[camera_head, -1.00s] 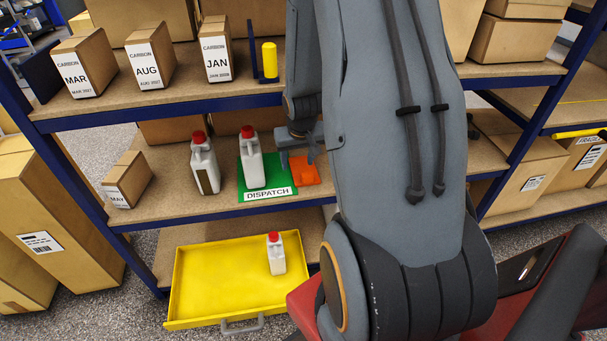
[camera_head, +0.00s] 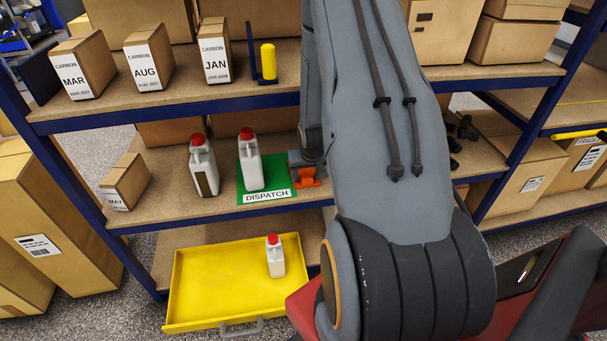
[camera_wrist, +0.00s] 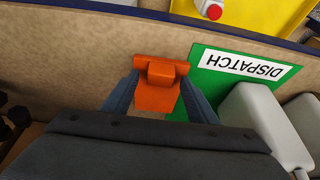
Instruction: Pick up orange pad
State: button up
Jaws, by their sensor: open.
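The orange pad (camera_wrist: 158,92) lies on the middle shelf, just beside the green DISPATCH mat (camera_wrist: 205,83). It has a raised block on top. In the wrist view my gripper (camera_wrist: 160,95) is open, with one finger on each side of the pad's raised part. I cannot tell whether the fingers touch it. In the head view only part of the orange pad (camera_head: 306,178) shows below my gripper (camera_head: 303,165), and my arm hides the rest.
A white jug with a red cap (camera_head: 250,165) stands on the green mat, left of my gripper. Another jug (camera_head: 203,168) and a small MAY box (camera_head: 127,182) stand further left. A yellow tray (camera_head: 215,285) with a small jug is below. The upper shelf (camera_head: 190,100) is overhead.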

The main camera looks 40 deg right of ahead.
jog(key=c, duration=1.1)
jog(key=shift+r, duration=0.15)
